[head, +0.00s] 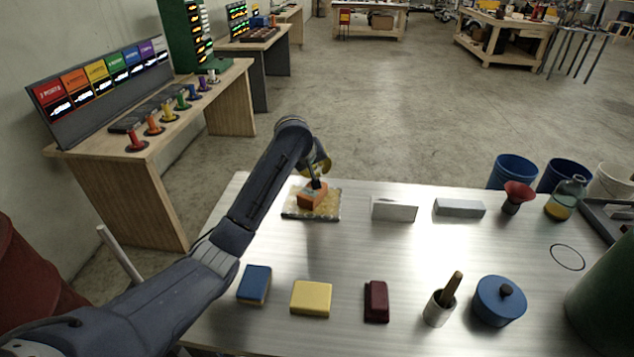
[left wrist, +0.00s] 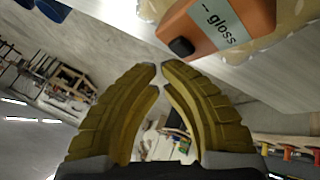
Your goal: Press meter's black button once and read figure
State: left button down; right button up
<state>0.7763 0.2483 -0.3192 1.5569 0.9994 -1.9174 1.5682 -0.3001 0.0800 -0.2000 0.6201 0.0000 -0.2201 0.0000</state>
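The meter (head: 312,197) is a small orange box on a tan, rough-topped sample tile (head: 290,213) at the back left of the metal table. In the left wrist view the meter (left wrist: 255,18) has a pale label reading "-- gloss", with dashes and no number. Its black button (left wrist: 182,46) sticks out from the edge nearest my fingers. My left gripper (head: 319,172) is over the meter. In the left wrist view its yellow fingertips (left wrist: 160,68) are together with nothing between them, close to the button; I cannot tell whether they touch it. My right gripper is out of view.
A white block (head: 394,209) and a grey block (head: 459,208) lie right of the tile. In front are blue (head: 255,284), yellow (head: 311,298) and maroon (head: 376,302) blocks, a mortar with pestle (head: 440,305) and a blue lidded pot (head: 498,301). The table's middle is clear.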

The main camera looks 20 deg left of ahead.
pick_arm(q)
jog(key=shift+f, duration=0.8)
dwell(0.9)
jog(key=shift+r, duration=0.9)
jog(key=shift+r, duration=0.15)
jog(key=shift+r, duration=2.35)
